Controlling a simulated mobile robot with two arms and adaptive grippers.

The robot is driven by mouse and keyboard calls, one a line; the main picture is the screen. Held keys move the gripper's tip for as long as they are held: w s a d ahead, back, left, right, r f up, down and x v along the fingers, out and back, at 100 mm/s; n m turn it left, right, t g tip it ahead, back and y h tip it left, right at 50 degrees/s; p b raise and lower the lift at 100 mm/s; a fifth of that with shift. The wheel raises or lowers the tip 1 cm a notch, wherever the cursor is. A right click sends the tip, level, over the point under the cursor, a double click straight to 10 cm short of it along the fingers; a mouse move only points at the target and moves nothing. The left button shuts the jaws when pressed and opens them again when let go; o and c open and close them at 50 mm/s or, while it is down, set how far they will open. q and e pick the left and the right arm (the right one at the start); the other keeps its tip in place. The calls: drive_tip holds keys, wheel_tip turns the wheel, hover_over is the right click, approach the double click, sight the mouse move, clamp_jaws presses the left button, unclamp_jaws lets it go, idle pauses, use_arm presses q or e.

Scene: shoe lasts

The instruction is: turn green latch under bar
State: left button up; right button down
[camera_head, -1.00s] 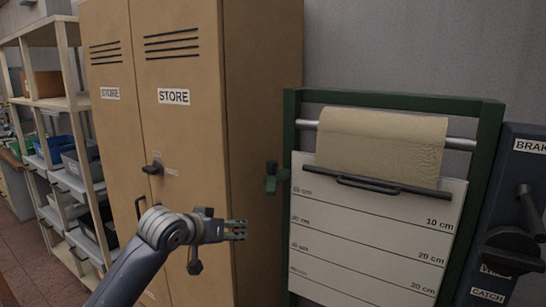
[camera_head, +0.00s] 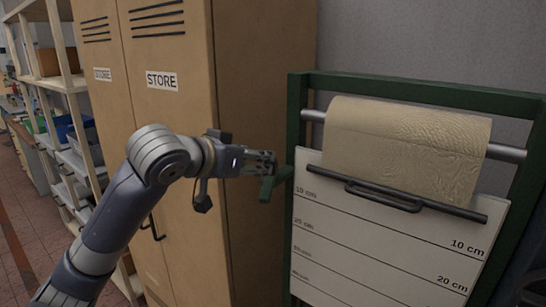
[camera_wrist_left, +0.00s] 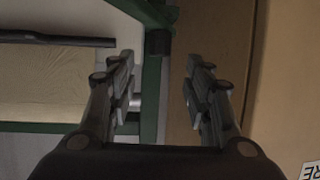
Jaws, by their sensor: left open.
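The green latch (camera_head: 270,188) sticks out from the left post of the green frame, beside the tan cabinet. My left gripper (camera_head: 266,162) is at the latch in the head view, with its fingers overlapping the latch's upper part. In the left wrist view the gripper (camera_wrist_left: 160,75) is open with a clear gap between its fingers. A dark cylinder (camera_wrist_left: 158,42) with green beyond it, probably part of the latch, shows between and past the fingertips. I cannot tell whether they touch it. The dark bar (camera_head: 395,193) with a handle lies across the paper below the roll. My right gripper is not in view.
The green frame (camera_head: 420,92) holds a tan paper roll (camera_head: 405,150) on a metal rod, above a white board (camera_head: 375,245) with centimetre marks. The tan cabinet (camera_head: 265,60) stands close on the left. Shelves (camera_head: 60,80) with bins are at far left.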

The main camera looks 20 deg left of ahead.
sight(269, 176)
use_arm(q)
drive_tip(key=p+x, duration=0.1)
drive_tip(key=x, duration=0.6)
drive_tip(key=shift+w+d+f+p, duration=0.15)
drive_tip(key=shift+w+p, duration=0.1)
drive_tip(key=shift+p, duration=0.1)
drive_tip(key=shift+w+f, duration=0.25)
drive_tip(key=shift+w, duration=0.15)
clamp_jaws()
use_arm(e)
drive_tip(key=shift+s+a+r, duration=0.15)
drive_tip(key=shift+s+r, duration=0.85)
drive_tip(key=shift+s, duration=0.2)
